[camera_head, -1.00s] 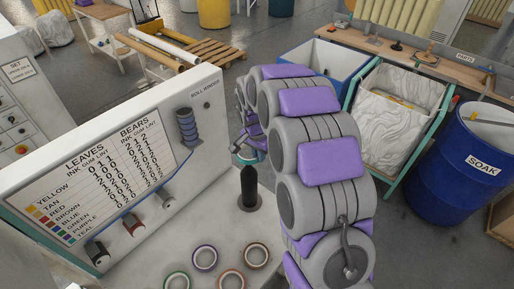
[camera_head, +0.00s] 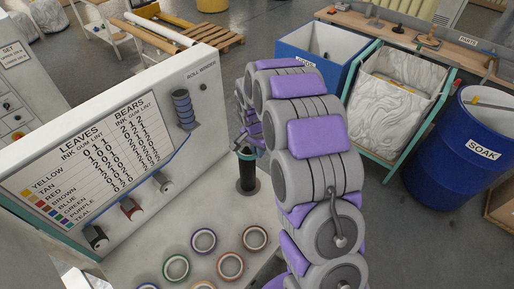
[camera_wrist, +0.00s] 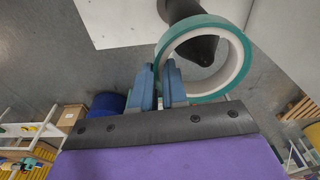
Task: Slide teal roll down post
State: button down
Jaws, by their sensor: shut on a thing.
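The teal roll (camera_head: 246,153) is at the top of the upright black post (camera_head: 247,179) in the head view. In the wrist view the teal roll (camera_wrist: 207,22) is a ring with a white inner wall, and the dark tip of the post (camera_wrist: 198,50) shows through its opening. I cannot tell how far the post passes through the ring. My gripper (camera_wrist: 160,70) is shut on the left edge of the roll, with a blue finger on each side. In the head view my arm hides most of the gripper.
A white panel with a chart (camera_head: 95,165) stands to the left. A blue SOAK barrel (camera_head: 460,150) stands at the right.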

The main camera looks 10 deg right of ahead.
jog(key=shift+d, duration=0.1)
jog(key=c, duration=1.1)
grip_release()
jog(key=r, duration=0.5)
jog(key=a+r, duration=0.1)
jog(key=r, duration=0.5)
jog(key=s+a+r, duration=0.1)
jog(key=r, duration=0.5)
jog(key=shift+s+r+b, duration=0.1)
jog(key=shift+b, duration=0.25)
